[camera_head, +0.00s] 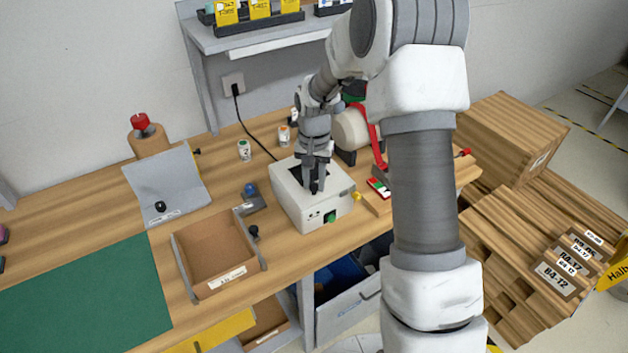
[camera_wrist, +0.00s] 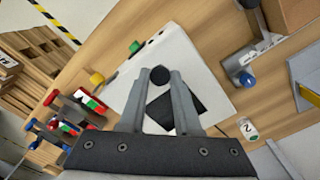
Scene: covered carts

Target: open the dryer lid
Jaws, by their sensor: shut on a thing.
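The dryer is a white box (camera_head: 289,205) on the wooden bench, with a green switch (camera_head: 330,217) on its front. It also shows in the wrist view (camera_wrist: 205,68). A dark square patch (camera_wrist: 188,112) lies on its top; I cannot tell whether it is the lid or an opening. A round black knob (camera_wrist: 160,75) sits between my fingertips. My gripper (camera_head: 314,187) points down over the dryer's top and is shut on this knob. My gripper also shows in the wrist view (camera_wrist: 160,80), where its fingers hide part of the dark patch.
Left of the dryer are a brown open tray (camera_head: 217,252), a grey sloped panel (camera_head: 170,185) and a green mat (camera_head: 85,300). Small bottles (camera_head: 244,150) stand behind. A white roll with a red strap (camera_head: 352,130) is close on the right. A shelf (camera_head: 245,38) overhangs the back.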

